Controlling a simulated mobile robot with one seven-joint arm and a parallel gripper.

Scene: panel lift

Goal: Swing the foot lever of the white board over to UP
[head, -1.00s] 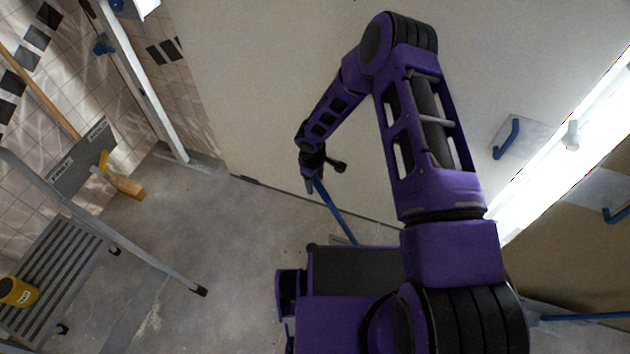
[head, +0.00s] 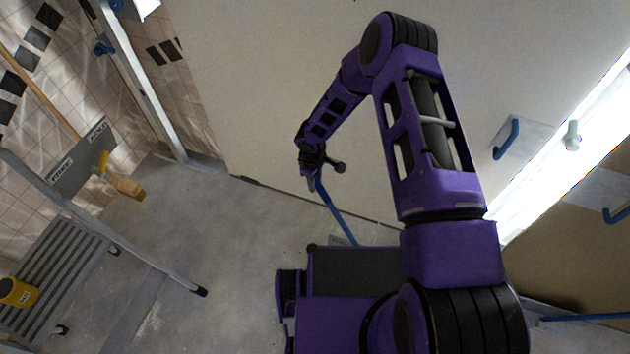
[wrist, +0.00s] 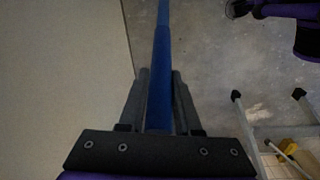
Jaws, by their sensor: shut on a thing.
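The white board (head: 270,100) fills the middle of the head view; its pale face also shows at the left of the wrist view (wrist: 60,70). The foot lever (head: 338,215) is a long blue bar at the board's lower edge, slanting from my gripper down to the right towards the floor. My gripper (head: 313,180) is at the lever's upper end. In the wrist view my gripper (wrist: 158,95) has a finger on each side of the blue lever (wrist: 161,50) and is shut on it. My own body hides the lever's lower end in the head view. No UP mark is readable.
A grey stand with label plates (head: 80,160) and a slatted step (head: 50,270) holding a yellow tin (head: 18,291) is at the left. A wooden-handled brush (head: 125,185) hangs there. A blue handle (head: 508,140) is on the board's right. Floor between stand and board is clear.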

